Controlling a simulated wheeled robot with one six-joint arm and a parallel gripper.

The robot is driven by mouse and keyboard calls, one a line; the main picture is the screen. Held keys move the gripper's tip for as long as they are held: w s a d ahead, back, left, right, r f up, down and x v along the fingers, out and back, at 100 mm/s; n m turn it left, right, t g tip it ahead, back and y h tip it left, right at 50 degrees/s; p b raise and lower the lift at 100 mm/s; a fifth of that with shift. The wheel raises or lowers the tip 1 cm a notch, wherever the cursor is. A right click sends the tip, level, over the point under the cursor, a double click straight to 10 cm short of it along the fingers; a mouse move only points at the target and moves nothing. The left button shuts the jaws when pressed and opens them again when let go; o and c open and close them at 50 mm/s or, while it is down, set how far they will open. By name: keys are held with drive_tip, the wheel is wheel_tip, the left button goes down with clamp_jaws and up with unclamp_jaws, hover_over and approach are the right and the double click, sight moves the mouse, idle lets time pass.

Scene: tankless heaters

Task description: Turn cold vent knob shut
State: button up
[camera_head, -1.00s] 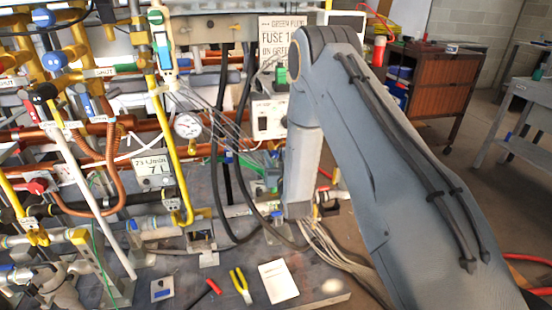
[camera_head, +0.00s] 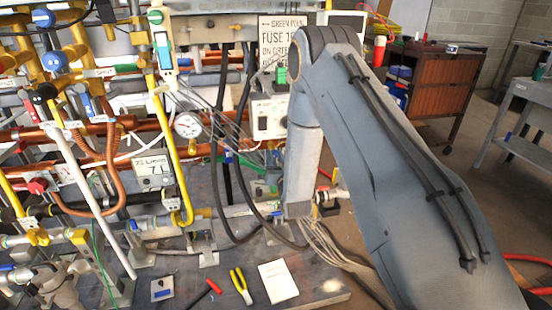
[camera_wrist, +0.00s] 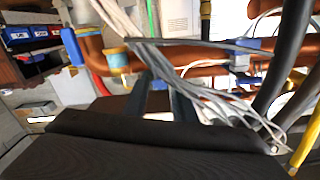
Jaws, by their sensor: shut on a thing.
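I cannot pick out the cold vent knob for sure. A blue block (camera_wrist: 73,47) sits at the left on the copper pipe (camera_wrist: 92,45). Another blue fitting (camera_wrist: 241,52) is at the right. In the head view my arm hides the gripper.
A bundle of cables (camera_wrist: 190,68) crosses in front of the pipes. In the head view, a pressure gauge (camera_head: 187,125), a yellow pipe (camera_head: 168,150) and dense pipework stand at the left.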

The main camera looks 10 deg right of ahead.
drive_tip(key=m, duration=1)
drive_tip(key=shift+d+m, duration=0.1)
drive_tip(key=shift+m, duration=0.3)
drive_tip(key=m, duration=0.5)
drive_tip(key=shift+f, duration=0.1)
drive_tip(key=m, duration=0.5)
drive_tip(key=shift+m, duration=0.4)
drive_tip(key=o, duration=1)
drive_tip(key=shift+f, duration=0.1)
drive_tip(key=shift+o, duration=0.2)
